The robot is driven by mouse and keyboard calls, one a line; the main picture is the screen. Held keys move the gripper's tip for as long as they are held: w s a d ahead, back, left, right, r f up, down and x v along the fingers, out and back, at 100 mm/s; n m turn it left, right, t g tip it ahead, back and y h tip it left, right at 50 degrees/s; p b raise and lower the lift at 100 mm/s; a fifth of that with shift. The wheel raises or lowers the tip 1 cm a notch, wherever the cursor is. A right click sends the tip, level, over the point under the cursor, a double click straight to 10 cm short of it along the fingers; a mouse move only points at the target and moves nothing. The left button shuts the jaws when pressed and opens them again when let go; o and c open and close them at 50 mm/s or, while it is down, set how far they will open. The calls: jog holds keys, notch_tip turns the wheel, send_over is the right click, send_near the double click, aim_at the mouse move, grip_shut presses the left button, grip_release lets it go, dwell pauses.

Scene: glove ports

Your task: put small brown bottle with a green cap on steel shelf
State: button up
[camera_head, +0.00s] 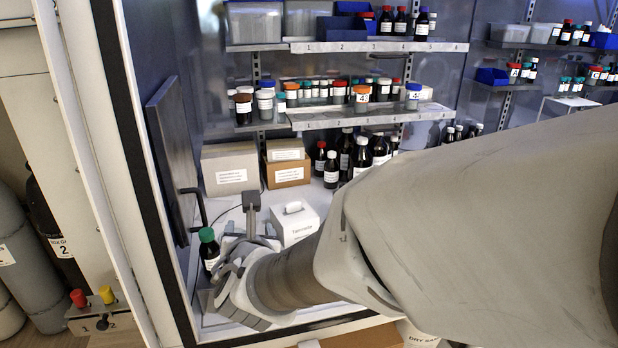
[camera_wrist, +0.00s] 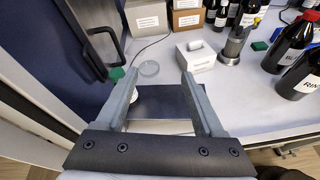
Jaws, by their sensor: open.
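A small brown bottle with a green cap (camera_head: 209,251) stands at the front left of the cabinet floor, with a white label facing out. In the wrist view a green cap (camera_wrist: 117,74) shows just left of my left finger, which hides most of what is below it. My gripper (camera_wrist: 158,80) is open, with nothing held between its fingers. In the head view my wrist is just right of the bottle and partly covers its surroundings. Steel shelves hang on the back wall, an upper one (camera_head: 380,47) and a lower one (camera_head: 350,118), both bearing bottles.
A white tissue box (camera_head: 297,223) stands behind my gripper. Cardboard boxes (camera_head: 230,168) and several dark bottles stand along the back. An open dark door (camera_head: 168,150) with a handle is at left. A dark flat plate (camera_wrist: 160,102) lies beneath the fingers.

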jog(key=s+d+r+m+g+h, duration=0.2)
jog(key=s+d+m+h, duration=0.15)
jog(key=d+m, duration=0.75)
jog(key=s+d+r+m+g+h, duration=0.15)
jog(key=d+m+h, duration=0.35)
jog(key=d+m, duration=0.65)
jog(key=s+d+f+m+g+y, duration=0.1)
jog(key=s+m+g+y, duration=0.3)
jog(key=s+m, duration=0.9)
jog(key=shift+s+f+y, duration=0.35)
jog(key=shift+f+y, duration=0.15)
jog(key=shift+y, duration=0.45)
jog(key=shift+d+g, duration=0.2)
jog(key=shift+g, duration=0.05)
